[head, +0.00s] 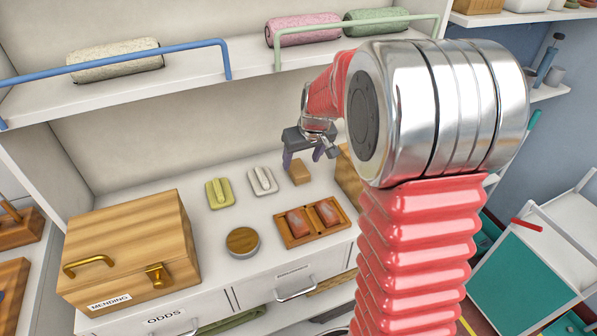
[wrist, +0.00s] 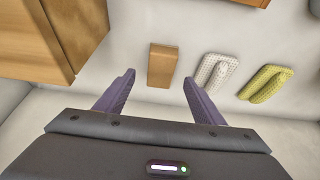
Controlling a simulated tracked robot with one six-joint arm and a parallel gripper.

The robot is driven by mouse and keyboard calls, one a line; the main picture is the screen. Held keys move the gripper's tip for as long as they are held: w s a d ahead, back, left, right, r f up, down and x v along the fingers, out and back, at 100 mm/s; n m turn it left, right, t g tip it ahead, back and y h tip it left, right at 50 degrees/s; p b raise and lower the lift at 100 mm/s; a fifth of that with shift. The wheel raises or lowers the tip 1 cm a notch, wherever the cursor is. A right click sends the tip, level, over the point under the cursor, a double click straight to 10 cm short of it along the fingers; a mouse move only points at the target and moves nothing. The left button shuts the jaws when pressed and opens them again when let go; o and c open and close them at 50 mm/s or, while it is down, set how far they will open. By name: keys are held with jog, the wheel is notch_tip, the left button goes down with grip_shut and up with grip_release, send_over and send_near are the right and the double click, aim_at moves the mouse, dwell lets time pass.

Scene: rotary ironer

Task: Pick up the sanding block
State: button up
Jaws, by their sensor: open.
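A small plain tan block (head: 299,173), which looks like the sanding block, lies on the white counter near the back wall. In the wrist view the block (wrist: 162,65) lies ahead, between the lines of the two purple fingers. My gripper (head: 303,158) is open and empty, just behind and above the block. In the wrist view the fingertips (wrist: 159,78) point towards it, apart from it. The block's top and front show clearly, and nothing covers it.
A white brush-like piece (head: 262,181) and a yellow one (head: 219,193) lie left of the block. A wooden box (head: 348,180) stands close on its right, partly behind my arm. A divided wooden tray (head: 287,240), a round tin (head: 242,242) and a mending box (head: 130,245) stand nearer the front.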

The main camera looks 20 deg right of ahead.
aim_at(298, 168)
jog(key=shift+x, duration=2.35)
jog(key=shift+s, duration=0.1)
jog(key=shift+c, duration=0.2)
jog(key=c, duration=1.1)
